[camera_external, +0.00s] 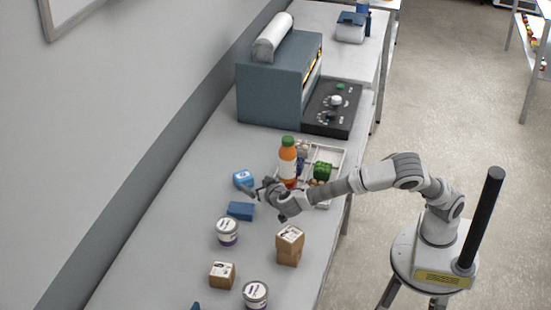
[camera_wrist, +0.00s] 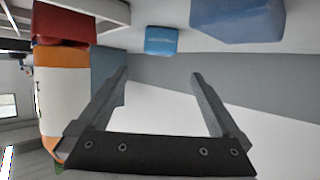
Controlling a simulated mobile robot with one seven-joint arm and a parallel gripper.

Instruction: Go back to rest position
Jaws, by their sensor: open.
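My arm reaches left over the table, and my gripper (camera_external: 256,190) is a little above it. In the wrist view, which is upside down, the two fingers of my gripper (camera_wrist: 160,75) are spread with nothing between them. A blue cube (camera_external: 243,178) sits just beyond the gripper and also shows in the wrist view (camera_wrist: 161,41). A flat blue box (camera_external: 240,211) lies just in front of it and also shows in the wrist view (camera_wrist: 238,20). An orange bottle (camera_external: 287,163) with a green cap stands close behind the arm; the wrist view shows it at left (camera_wrist: 62,95).
A white tray (camera_external: 335,153) with green and other items is beside the bottle. Two white cans (camera_external: 227,232) (camera_external: 255,294) and brown boxes (camera_external: 289,245) (camera_external: 222,275) stand in front. A grey-blue machine (camera_external: 270,85) stands behind. A wall (camera_external: 120,100) borders the table at left.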

